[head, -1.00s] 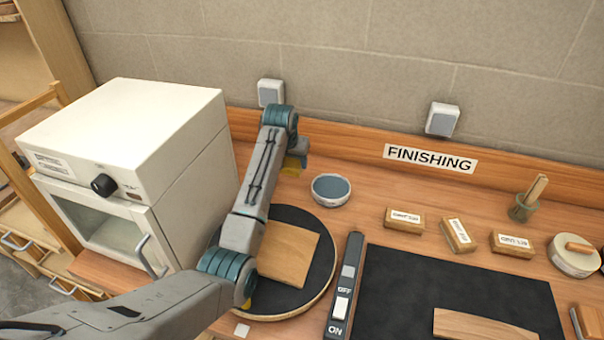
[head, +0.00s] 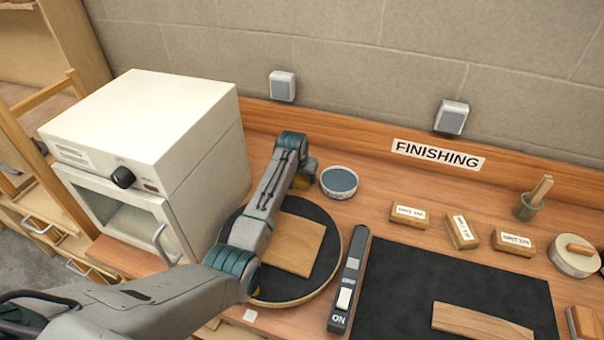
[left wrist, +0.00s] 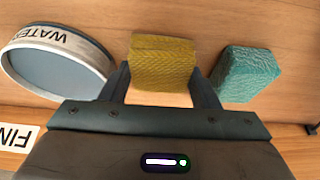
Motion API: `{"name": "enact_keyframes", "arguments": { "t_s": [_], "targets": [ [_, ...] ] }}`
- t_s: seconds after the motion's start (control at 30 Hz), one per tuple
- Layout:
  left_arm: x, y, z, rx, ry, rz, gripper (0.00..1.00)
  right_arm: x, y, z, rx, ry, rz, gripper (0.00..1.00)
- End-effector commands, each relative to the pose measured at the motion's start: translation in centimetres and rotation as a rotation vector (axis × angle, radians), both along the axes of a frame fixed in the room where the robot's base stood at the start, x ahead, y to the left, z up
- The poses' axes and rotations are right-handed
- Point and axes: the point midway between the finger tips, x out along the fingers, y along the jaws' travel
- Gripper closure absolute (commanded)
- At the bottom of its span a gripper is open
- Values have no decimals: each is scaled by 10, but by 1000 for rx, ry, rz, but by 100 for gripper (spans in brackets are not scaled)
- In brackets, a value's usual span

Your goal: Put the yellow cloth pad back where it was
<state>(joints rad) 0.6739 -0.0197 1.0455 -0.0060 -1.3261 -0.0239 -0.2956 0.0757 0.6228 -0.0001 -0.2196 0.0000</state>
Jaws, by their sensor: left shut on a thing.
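The yellow cloth pad (left wrist: 162,62) is held between the two fingers of my left gripper (left wrist: 162,80). In the head view the left gripper (head: 302,172) is beside the left rim of the round water bowl (head: 338,182), and only a bit of yellow shows below the wrist. The bowl, marked WATER, also shows in the left wrist view (left wrist: 60,68), left of the pad. A teal pad (left wrist: 247,73) lies to the right of the yellow pad, apart from it. I cannot tell whether the yellow pad touches the bench. My right gripper is out of view.
A white oven (head: 150,125) stands at the left. A round dark turntable (head: 322,262) with a wooden piece (head: 295,247) lies under my left arm. A switch bar (head: 347,280), black mat (head: 420,290) and several labelled blocks (head: 410,215) are to the right.

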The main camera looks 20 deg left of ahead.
Motion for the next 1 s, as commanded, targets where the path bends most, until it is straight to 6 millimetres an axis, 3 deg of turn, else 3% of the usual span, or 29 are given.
{"name": "enact_keyframes", "arguments": {
  "t_s": [0.17, 0.2, 0.3, 0.7, 1.0],
  "targets": [
    [0, 0, -3, 0, 0, 0, 63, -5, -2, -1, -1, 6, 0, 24],
    [0, 0, -3, 0, 0, 0, 43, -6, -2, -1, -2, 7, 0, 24],
    [0, 0, -3, 0, 0, 0, 23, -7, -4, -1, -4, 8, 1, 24],
    [-1, 0, 4, 0, -3, 0, 23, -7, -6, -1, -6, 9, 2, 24],
    [-19, 1, 46, 0, -6, 0, 23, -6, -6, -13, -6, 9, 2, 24]
  ]
}}
